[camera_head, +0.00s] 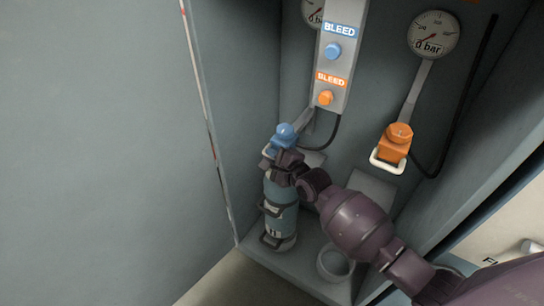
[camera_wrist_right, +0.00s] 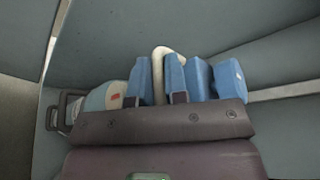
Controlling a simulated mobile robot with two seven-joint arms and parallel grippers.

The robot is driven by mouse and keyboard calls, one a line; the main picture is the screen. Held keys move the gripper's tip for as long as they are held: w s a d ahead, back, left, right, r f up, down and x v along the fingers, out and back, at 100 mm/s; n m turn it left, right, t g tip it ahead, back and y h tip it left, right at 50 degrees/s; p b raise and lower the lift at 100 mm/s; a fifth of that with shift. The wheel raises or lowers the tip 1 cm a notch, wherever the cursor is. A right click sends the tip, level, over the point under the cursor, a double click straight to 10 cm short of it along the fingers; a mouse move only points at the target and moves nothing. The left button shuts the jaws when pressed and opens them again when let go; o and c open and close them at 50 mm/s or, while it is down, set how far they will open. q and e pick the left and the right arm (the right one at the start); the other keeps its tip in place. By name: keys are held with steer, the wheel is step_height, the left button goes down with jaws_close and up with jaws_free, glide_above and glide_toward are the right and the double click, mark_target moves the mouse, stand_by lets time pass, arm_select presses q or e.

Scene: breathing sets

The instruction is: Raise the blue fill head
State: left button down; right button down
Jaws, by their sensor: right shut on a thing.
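The blue fill head (camera_head: 284,136) is at the top of the teal cylinder (camera_head: 282,222) in the left bay of the cabinet. My right gripper (camera_head: 287,158) is shut on the fill head, coming in from the right. The gripper hides the space between head and cylinder, so I cannot tell whether they touch. In the right wrist view, blue parts of the fill head (camera_wrist_right: 200,80) and its pale handle (camera_wrist_right: 160,66) show just beyond the gripper (camera_wrist_right: 155,98). My left gripper is not in view.
A panel with blue (camera_head: 333,50) and orange (camera_head: 326,98) bleed knobs stands above. An orange fill head (camera_head: 394,143) with a white handle hangs to the right, below a gauge (camera_head: 434,34). An empty round holder (camera_head: 334,262) is on the cabinet floor. The cabinet's left wall is close.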

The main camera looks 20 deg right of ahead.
mark_target(272, 141)
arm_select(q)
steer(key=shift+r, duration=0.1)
arm_select(e)
steer(key=shift+r, duration=0.1)
